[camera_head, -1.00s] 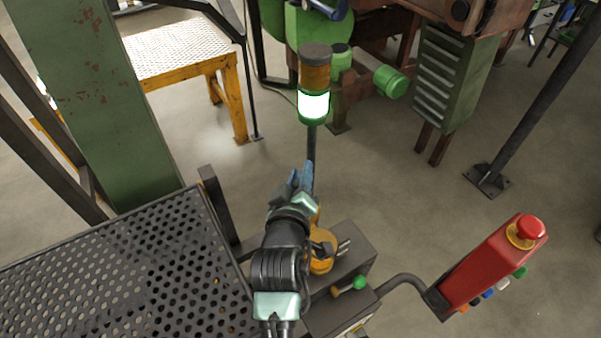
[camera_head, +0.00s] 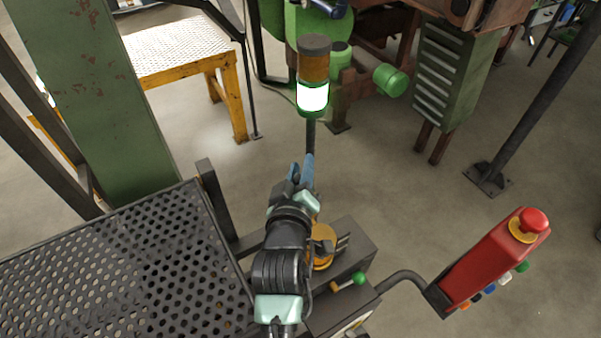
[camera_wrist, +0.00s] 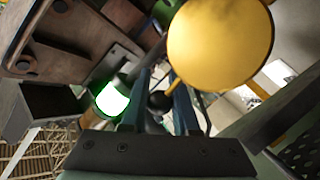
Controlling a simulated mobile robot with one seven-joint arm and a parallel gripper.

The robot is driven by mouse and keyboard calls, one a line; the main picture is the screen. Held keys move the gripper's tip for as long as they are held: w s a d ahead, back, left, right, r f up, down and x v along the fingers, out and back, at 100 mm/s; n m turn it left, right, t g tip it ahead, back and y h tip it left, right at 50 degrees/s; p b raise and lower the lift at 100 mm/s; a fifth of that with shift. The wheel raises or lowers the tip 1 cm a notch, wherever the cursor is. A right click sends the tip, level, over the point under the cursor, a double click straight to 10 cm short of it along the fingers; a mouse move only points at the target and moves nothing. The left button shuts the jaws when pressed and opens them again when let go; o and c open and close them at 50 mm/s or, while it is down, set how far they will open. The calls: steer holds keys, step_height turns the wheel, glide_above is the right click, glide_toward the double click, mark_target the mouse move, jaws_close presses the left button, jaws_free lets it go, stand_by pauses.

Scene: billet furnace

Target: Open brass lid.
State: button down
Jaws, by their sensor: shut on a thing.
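The brass lid (camera_wrist: 220,42) shows in the wrist view as a bright golden disc at the upper right, with a thin stem reaching toward a dark round knob (camera_wrist: 160,101). My gripper (camera_wrist: 162,88) has its two blue fingers on either side of this knob and is shut on it. In the head view my gripper (camera_head: 302,172) is above the dark box. A round brass-coloured part (camera_head: 322,262) shows on the box beside my arm, partly hidden by it. I cannot tell there whether this part is the lid or what it covers.
A signal tower (camera_head: 313,70) with a lit green-white lamp stands just beyond my gripper. A red control box (camera_head: 492,262) with a mushroom button is at the right. A perforated dark platform (camera_head: 120,275) lies at the left. Open floor shows between the signal tower and the control box.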

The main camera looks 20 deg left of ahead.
steer(key=shift+s+d+r+m+t+y+b, duration=0.3)
steer(key=shift+s+d+r+m+t+b, duration=0.15)
steer(key=shift+t+b, duration=0.35)
steer(key=c, duration=0.7)
jaws_free()
steer(key=shift+o, duration=0.2)
steer(key=shift+s, duration=0.15)
steer(key=s+d+r+b, duration=0.1)
steer(key=s+b, duration=0.3)
steer(key=s, duration=0.8)
steer(key=shift+s+d+r+b, duration=0.2)
steer(key=shift+s+d+b, duration=0.1)
steer(key=shift+d+b, duration=0.15)
